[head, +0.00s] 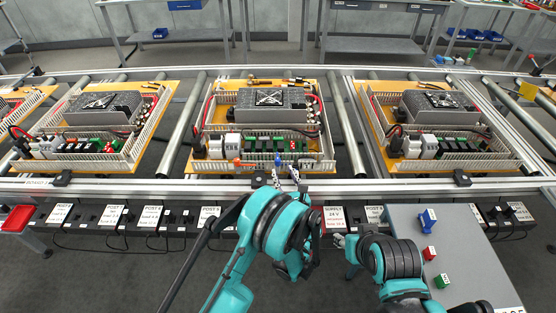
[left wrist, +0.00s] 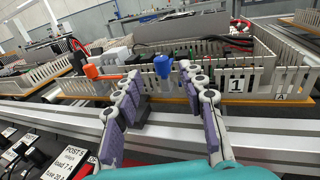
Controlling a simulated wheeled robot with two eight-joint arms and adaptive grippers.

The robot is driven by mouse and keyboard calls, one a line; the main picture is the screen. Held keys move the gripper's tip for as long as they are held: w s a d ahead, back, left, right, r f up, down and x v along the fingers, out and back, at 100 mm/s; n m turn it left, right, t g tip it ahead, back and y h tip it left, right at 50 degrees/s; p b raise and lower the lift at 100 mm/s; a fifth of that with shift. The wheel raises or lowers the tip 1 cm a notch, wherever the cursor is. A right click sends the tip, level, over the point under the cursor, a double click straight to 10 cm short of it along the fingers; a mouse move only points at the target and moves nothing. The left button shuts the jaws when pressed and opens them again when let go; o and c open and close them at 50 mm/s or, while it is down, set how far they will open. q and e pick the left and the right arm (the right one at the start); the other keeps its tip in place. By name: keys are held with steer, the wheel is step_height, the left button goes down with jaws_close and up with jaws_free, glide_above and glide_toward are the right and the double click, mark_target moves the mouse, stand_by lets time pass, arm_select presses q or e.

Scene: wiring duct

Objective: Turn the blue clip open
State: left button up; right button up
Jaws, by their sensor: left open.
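The blue clip (head: 278,160) sits on the front wall of the white slotted duct (head: 318,164) of the middle board. In the left wrist view the blue clip (left wrist: 162,66) stands upright at the duct's top edge. My left gripper (head: 285,176) is open in front of the duct. In the left wrist view its fingers (left wrist: 159,72) are spread on either side of the blue clip in the picture, with no contact visible. My right gripper (head: 341,241) is low, near the grey table; its fingers are too small to read.
An orange clip (head: 237,163) sits on the same duct wall, left of the blue one. A metal rail (head: 210,186) runs in front of the boards. Blue (head: 428,218), red (head: 430,253) and green (head: 441,281) blocks are on the grey table (head: 480,255) at right.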

mark_target(279, 162)
arm_select(q)
steer(key=b+x, duration=0.1)
steer(key=x, duration=0.6)
steer(key=shift+w, duration=0.3)
jaws_close()
